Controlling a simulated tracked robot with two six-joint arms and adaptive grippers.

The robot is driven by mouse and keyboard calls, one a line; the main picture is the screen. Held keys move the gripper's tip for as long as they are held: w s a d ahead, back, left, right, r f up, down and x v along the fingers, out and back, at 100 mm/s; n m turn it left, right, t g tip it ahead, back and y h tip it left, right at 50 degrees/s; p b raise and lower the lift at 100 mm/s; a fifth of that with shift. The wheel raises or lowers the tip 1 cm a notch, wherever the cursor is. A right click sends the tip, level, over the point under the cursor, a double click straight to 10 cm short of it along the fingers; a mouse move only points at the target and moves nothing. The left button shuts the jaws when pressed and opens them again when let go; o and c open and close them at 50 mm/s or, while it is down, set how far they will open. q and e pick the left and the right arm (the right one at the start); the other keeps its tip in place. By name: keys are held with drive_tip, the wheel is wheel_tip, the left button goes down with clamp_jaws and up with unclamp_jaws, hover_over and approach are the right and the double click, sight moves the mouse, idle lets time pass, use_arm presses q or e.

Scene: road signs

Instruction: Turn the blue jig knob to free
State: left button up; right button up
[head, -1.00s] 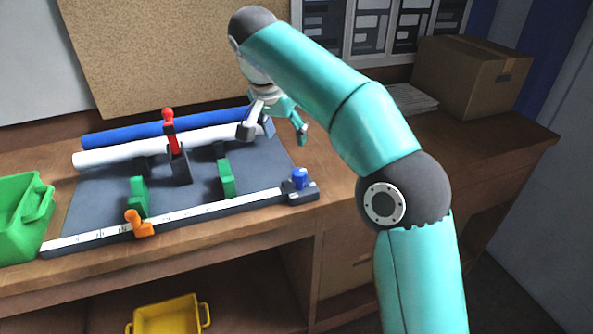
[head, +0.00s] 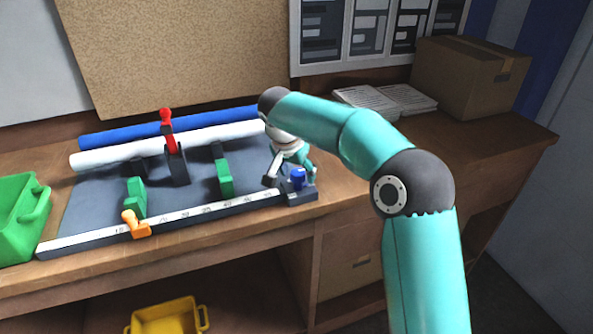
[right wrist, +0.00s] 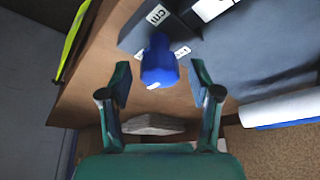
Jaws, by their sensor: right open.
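The blue jig knob (head: 298,178) sits on a dark block at the right end of the white measuring rail (head: 180,219) in the head view. In the right wrist view the blue knob (right wrist: 158,62) stands just beyond the fingertips, roughly midway between them. My right gripper (head: 291,180) is open around or just behind the knob in the head view; its fingers (right wrist: 158,75) are spread and empty in the wrist view. White labels show on the dark block beside the knob; the marking that the knob points to cannot be made out. My left gripper is not in view.
An orange clamp (head: 135,224) sits on the rail. A green bin (head: 20,222) stands at left. The bench right of the knob is clear.

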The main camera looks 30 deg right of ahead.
drive_tip(key=c, duration=1.1)
